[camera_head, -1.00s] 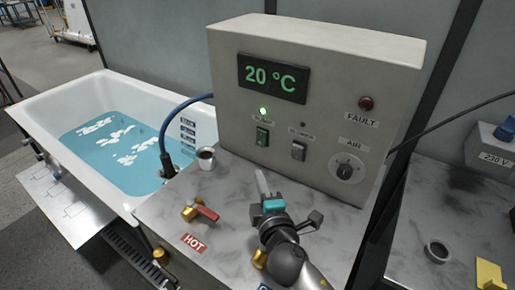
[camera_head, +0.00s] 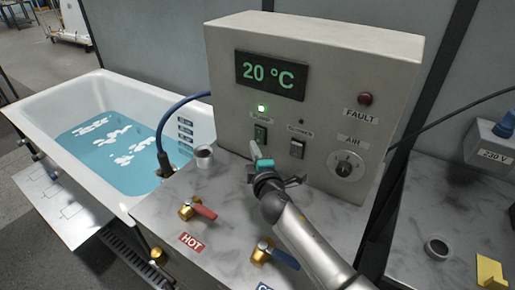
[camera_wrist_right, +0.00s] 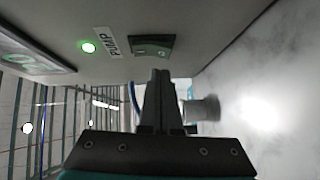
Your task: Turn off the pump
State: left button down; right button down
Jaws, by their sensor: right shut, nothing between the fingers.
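The pump switch (camera_head: 260,135) is a dark green rocker on the front of the beige control box (camera_head: 315,60), under a lit green lamp (camera_head: 261,107). In the right wrist view the pump switch (camera_wrist_right: 152,46) sits beside its PUMP label, with the green lamp (camera_wrist_right: 88,47) glowing. My right gripper (camera_head: 256,150) is shut and empty. Its fingertips are just below the switch and close to the panel; in the wrist view the fingertips (camera_wrist_right: 161,73) point at the switch's lower edge. I cannot tell whether they touch. My left gripper is not in view.
A second grey switch (camera_head: 297,148) and the AIR knob (camera_head: 345,165) are to the right. The red HOT valve (camera_head: 198,209) and a blue-handled valve (camera_head: 277,254) are on the counter. A water-filled bathtub (camera_head: 50,105) is at left.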

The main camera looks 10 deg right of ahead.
jog(key=shift+w+d+f, duration=0.1)
jog(key=shift+w+d, duration=0.5)
jog(key=shift+w+d+f+n+t+b, duration=0.2)
jog(key=shift+n+t+b, duration=0.1)
jog(key=shift+b, duration=0.9)
jog(key=shift+s, duration=0.1)
